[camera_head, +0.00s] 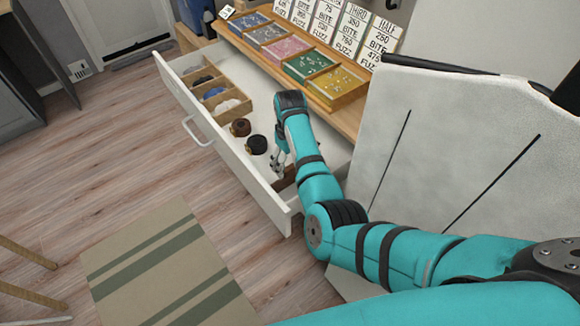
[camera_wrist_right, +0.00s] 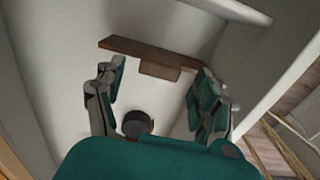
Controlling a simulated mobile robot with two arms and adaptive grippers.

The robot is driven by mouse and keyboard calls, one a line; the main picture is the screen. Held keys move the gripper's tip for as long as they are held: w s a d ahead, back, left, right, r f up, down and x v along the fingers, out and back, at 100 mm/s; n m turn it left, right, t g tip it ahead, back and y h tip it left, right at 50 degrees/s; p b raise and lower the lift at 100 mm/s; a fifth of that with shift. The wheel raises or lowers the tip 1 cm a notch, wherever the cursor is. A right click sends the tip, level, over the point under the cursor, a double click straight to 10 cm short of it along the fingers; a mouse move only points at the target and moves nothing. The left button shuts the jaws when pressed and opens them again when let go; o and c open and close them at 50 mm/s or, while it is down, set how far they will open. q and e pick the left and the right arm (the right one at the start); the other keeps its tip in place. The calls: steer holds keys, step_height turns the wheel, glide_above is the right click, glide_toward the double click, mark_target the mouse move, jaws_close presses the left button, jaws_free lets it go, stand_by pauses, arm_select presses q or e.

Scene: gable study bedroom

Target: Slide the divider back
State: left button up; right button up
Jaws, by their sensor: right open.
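The divider (camera_wrist_right: 125,45) is a dark brown wooden strip with a small block (camera_wrist_right: 160,71) on its near side. It lies across the floor of the open white drawer (camera_head: 227,155). In the head view the divider (camera_head: 284,184) is mostly hidden behind my right arm. My right gripper (camera_head: 279,168) reaches down into the drawer near its right end. In the right wrist view its two fingers (camera_wrist_right: 157,85) are spread, with the divider and block just beyond the tips. I see no clear contact. My left gripper is not in view.
Two dark round items (camera_head: 257,144) (camera_head: 240,127) sit in the drawer left of my gripper. A wooden organiser (camera_head: 237,110) with rolled items fills its far end. Coloured boxes (camera_head: 305,64) and price signs stand on the counter above. A striped rug (camera_head: 165,265) lies on the floor.

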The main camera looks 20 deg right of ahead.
mark_target(290, 176)
steer(key=shift+f, duration=1.5)
steer(key=shift+c, duration=0.2)
jaws_close()
